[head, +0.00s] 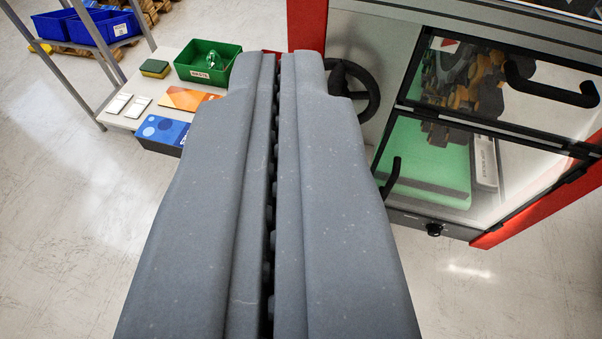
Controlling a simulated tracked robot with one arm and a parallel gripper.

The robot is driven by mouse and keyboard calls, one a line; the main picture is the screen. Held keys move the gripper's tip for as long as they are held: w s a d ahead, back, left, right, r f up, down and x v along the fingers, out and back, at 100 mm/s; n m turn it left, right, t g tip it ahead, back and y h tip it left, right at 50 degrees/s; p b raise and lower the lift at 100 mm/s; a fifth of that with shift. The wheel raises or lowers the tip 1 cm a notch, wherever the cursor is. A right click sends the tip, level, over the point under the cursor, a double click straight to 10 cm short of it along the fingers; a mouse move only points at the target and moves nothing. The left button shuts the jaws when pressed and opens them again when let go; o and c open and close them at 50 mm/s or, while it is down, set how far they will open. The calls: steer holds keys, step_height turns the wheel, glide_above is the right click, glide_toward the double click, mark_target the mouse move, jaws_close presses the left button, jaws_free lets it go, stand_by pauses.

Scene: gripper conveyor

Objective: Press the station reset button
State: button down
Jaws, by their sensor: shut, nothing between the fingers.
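My gripper (279,75) fills the middle of the head view. Its two long grey fingers are shut together with nothing between them, and they point away toward the machine and the low table. I cannot make out a station reset button. The fingers hide part of the table and of the machine's left side. A small black knob (434,229) sits on the panel below the machine's lower door, to the right of my fingers. I cannot tell what it is for.
A machine with red posts (306,25), glazed doors and a black handwheel (358,88) stands at the right. Blue bins (110,27) stand behind. The floor at the left is clear.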

steer(key=w+d+f+n+t+h+b, duration=0.1)
steer(key=w+f+n+b, duration=0.3)
steer(key=w+f, duration=0.75)
steer(key=w+d+f+n+b, duration=0.15)
steer(key=w+f+n, duration=0.55)
steer(key=f, duration=0.7)
steer(key=a+f+n+g+y+b, duration=0.1)
steer(key=f+n+g+y, duration=0.1)
steer(key=f, duration=1.3)
steer(key=a+f+n+g+y+b, duration=0.2)
steer(key=f+n, duration=0.3)
steer(key=f, duration=1.1)
steer(key=shift+w+n+y, duration=0.15)
steer(key=shift+n+y, duration=0.25)
steer(key=shift+y, duration=0.5)
steer(key=shift+w, duration=0.1)
steer(key=w+d+p, duration=0.2)
steer(key=w+p, duration=0.1)
steer(key=w, duration=0.5)
steer(key=shift+w+d, duration=0.15)
steer(key=shift+d, duration=0.2)
